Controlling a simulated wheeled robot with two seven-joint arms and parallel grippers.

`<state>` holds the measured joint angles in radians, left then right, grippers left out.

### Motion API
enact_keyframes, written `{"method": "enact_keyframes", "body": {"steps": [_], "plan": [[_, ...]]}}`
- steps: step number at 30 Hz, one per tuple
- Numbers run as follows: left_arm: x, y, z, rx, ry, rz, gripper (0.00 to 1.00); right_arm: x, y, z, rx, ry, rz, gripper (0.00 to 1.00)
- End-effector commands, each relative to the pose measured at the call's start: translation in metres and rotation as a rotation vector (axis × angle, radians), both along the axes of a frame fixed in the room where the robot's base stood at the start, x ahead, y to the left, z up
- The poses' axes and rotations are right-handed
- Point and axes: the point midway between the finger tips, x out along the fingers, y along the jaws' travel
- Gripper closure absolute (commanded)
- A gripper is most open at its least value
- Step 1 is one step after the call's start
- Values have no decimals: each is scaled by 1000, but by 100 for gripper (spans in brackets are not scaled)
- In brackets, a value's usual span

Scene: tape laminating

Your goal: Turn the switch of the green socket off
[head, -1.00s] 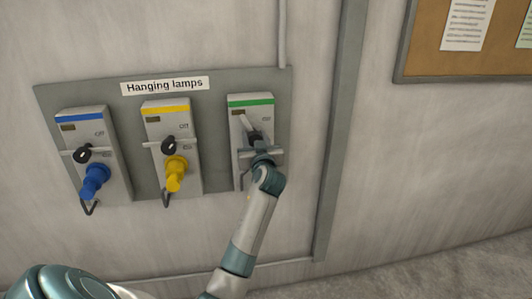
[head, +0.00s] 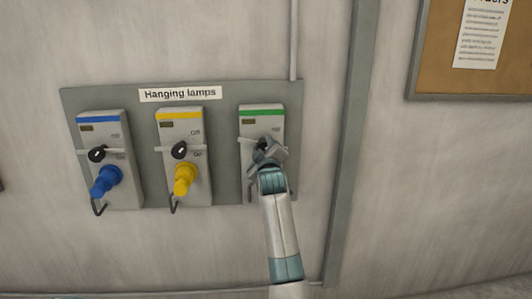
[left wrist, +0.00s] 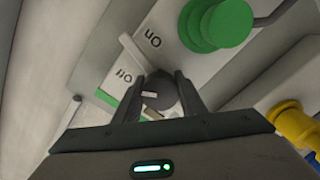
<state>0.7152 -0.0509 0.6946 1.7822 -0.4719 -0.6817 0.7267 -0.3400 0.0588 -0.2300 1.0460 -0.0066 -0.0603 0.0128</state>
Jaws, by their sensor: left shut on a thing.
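The green socket (head: 262,124), a grey box with a green stripe, is the rightmost of three on the wall panel. My left gripper (head: 264,148) is at its front and hides its switch in the head view. In the left wrist view my left gripper (left wrist: 158,92) has its two fingers on either side of the black round switch (left wrist: 162,88), shut on it. A pale mark shows on the switch, near the "Off" label (left wrist: 122,75); the "On" label (left wrist: 153,41) is farther off. The green plug (left wrist: 216,24) sits beyond. My right gripper is out of view.
The blue socket (head: 103,132) and yellow socket (head: 179,130) stand to the left, with blue (head: 106,181) and yellow (head: 184,179) plugs sticking out. A vertical grey strip (head: 350,150) and a cork board (head: 440,60) are to the right.

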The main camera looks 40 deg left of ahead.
Motion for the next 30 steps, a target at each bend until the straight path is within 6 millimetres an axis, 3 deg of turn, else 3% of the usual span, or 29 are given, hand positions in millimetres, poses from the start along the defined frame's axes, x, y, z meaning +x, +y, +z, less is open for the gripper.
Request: {"method": "enact_keyframes", "body": {"steps": [12, 28, 29, 30], "plan": [[1, -1, -1, -161, -184, 0, 100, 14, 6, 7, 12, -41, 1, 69], [1, -1, -1, -184, -211, -1, 100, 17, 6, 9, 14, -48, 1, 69], [1, -1, -1, -184, -211, -1, 61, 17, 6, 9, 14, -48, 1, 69], [0, -1, -1, -184, -211, -1, 51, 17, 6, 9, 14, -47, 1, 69]]}}
